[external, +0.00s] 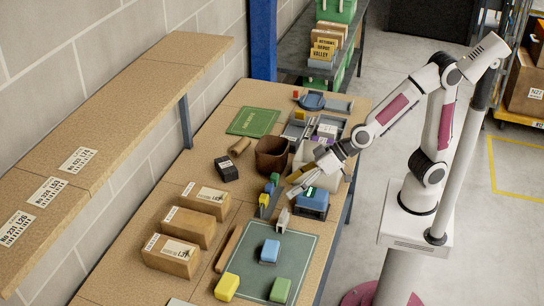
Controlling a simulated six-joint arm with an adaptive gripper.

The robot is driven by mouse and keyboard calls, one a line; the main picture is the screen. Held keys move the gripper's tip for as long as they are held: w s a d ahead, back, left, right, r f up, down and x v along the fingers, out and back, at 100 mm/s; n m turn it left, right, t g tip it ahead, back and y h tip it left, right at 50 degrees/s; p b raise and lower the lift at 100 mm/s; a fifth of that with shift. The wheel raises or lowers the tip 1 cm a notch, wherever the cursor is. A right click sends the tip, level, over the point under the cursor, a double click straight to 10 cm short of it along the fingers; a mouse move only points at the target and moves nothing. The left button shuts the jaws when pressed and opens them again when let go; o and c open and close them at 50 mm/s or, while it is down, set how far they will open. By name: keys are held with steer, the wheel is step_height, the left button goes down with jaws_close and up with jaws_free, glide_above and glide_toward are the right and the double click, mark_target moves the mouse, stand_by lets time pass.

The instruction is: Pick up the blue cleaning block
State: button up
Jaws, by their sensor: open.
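A blue block (270,251) with a pale top lies on the dark green mat (300,247) near the front of the bench. It looks like the blue cleaning block. A green block (281,290) and a yellow block (227,287) lie nearer the camera, at the mat's front edge and corner. My gripper (294,188) is open above the bench, beyond the mat and apart from the blue block. Its fingertips are small in the view, and I see nothing held between them.
A blue device (313,202) stands just right of my gripper, and a small white bottle (283,217) stands at the mat's far edge. Cardboard boxes (187,227) line the left side. A brown pot (271,156) stands farther back. A wooden shelf (120,95) overhangs at left.

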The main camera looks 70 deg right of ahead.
steer(key=a+f+t+h, duration=0.1)
steer(key=a+f, duration=0.5)
steer(key=a, duration=0.2)
steer(key=t+h, duration=0.3)
glide_toward(272, 248)
steer(key=w, duration=0.3)
steer(key=shift+w+a+f, duration=0.1)
steer(key=shift+w+f, duration=0.05)
steer(key=shift+w, duration=0.1)
steer(key=shift+s+f, duration=0.4)
steer(key=shift+s, duration=0.05)
steer(key=shift+x, duration=1.35)
steer(key=shift+x, duration=2.6)
